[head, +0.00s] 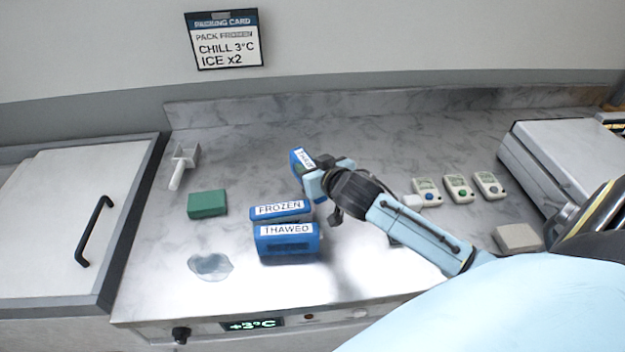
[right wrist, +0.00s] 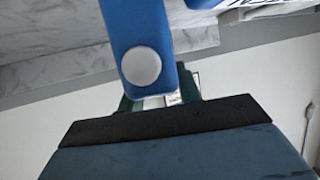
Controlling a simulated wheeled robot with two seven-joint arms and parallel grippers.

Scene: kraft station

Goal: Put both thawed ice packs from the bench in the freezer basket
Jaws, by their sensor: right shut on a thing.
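My right gripper (head: 313,176) is shut on a blue ice pack (head: 297,163) over the bench, behind the other packs. Its white label is tilted and too small to read surely. In the right wrist view this blue pack (right wrist: 140,25) shows a round white cap between the jaws. A blue pack labelled THAWED (head: 287,250) lies on the bench near the front. A blue pack labelled FROZEN (head: 280,211) lies just behind it. No freezer basket shows. My left gripper is not in view.
A closed white lid with a black handle (head: 95,230) is at left. A green block (head: 207,204), a scoop (head: 181,167) and a puddle (head: 210,267) are on the bench (head: 160,280). Several small white devices (head: 457,189) and a grey box (head: 560,165) are at right.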

